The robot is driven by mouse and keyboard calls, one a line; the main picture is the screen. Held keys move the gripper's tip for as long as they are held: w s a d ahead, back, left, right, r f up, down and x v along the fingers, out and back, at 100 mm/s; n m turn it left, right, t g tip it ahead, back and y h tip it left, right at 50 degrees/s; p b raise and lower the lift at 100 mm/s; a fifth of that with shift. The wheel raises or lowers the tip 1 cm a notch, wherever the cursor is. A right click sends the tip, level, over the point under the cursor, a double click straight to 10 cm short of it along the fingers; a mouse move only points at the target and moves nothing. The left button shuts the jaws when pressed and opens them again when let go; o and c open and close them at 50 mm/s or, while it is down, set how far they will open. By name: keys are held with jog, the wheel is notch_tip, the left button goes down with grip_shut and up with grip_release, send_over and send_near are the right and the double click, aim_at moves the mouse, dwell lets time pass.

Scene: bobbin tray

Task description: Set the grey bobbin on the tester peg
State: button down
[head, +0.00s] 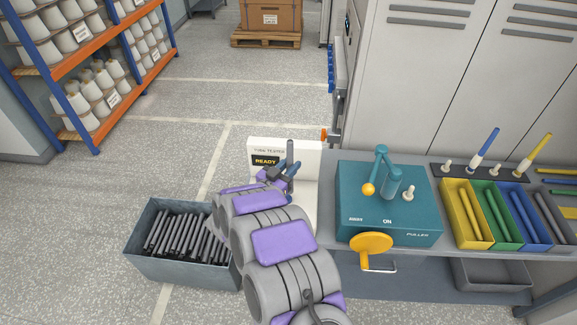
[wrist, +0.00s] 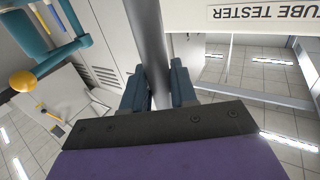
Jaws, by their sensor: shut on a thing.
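The grey bobbin (head: 290,152) is a slim dark tube standing about upright in my gripper (head: 284,182). The wrist view shows the bobbin (wrist: 146,40) between the two blue fingers of the gripper (wrist: 157,88), which are shut on it. The white tube tester (head: 308,185) stands right behind the gripper, its display reading READY. In the wrist view the tester's label panel (wrist: 262,16) is at the upper right, beside the bobbin. I cannot make out the tester peg; my gripper and arm cover that part. I cannot tell whether the bobbin's lower end touches anything.
A teal puller box (head: 385,225) with a raised lever and yellow handwheel (head: 371,250) stands right of the tester. Yellow (head: 463,238), green, blue and grey bins line the bench farther right. A floor crate (head: 185,272) of dark tubes is at left.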

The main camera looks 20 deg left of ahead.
jog(key=shift+w+a+f, duration=0.1)
jog(key=shift+w+a, duration=0.05)
jog(key=shift+a, duration=0.45)
dwell(0.4)
jog(key=shift+d+f, duration=0.1)
jog(key=shift+f, duration=0.15)
dwell(0.3)
jog(key=shift+r+p, duration=0.3)
jog(key=shift+r, duration=0.5)
jog(key=shift+p, duration=0.3)
dwell(0.4)
